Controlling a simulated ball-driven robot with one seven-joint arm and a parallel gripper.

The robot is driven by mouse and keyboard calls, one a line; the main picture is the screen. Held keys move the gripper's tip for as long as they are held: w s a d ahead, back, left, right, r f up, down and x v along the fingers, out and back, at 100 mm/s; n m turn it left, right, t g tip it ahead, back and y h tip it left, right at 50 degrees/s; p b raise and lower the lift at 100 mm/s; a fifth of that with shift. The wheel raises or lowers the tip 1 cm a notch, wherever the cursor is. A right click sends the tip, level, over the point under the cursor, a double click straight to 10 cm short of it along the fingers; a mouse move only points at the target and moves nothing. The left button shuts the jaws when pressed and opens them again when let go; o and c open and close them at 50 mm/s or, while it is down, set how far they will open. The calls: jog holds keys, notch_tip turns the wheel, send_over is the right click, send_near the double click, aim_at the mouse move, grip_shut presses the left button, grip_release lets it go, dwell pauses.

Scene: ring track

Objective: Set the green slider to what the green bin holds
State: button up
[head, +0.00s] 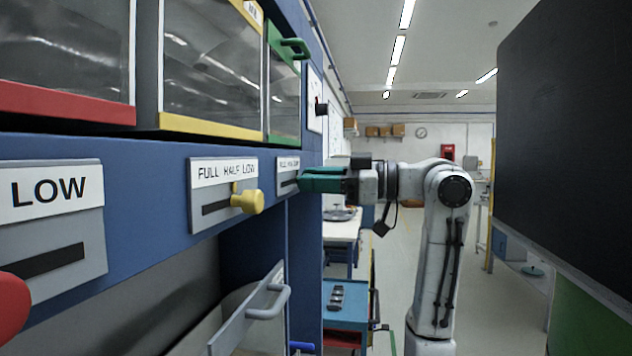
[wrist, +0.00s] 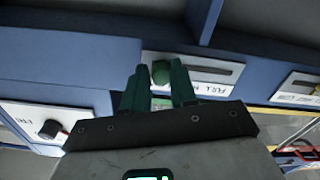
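The green bin (head: 285,95) has a clear front and green trim, seen at a steep angle in the head view; its contents cannot be made out. The green slider's plate (head: 288,163) below it bears a small label, partly hidden by my gripper. In the wrist view the plate (wrist: 225,70) shows its dark slot and label upside down. The green knob (wrist: 161,72) stands at the slot's left end there. My gripper (wrist: 157,68) has green fingers either side of the knob, with a gap by the left finger. It also shows at the plate in the head view (head: 302,181).
The yellow slider (head: 247,198) sits at the right of its FULL HALF LOW plate, and a red knob (head: 12,308) shows at far left. A black knob (head: 321,108) is on a panel beyond the green bin. A drawer handle (head: 268,302) juts out below. A dark board (head: 570,130) stands at right.

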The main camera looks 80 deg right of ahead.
jog(key=o, duration=0.4)
jog(key=shift+d, duration=0.15)
jog(key=shift+o, duration=0.2)
jog(key=shift+s, duration=0.1)
jog(key=s+b, duration=0.3)
jog(key=s, duration=0.7)
jog(key=shift+s+d, duration=0.3)
jog(key=shift+d, duration=0.1)
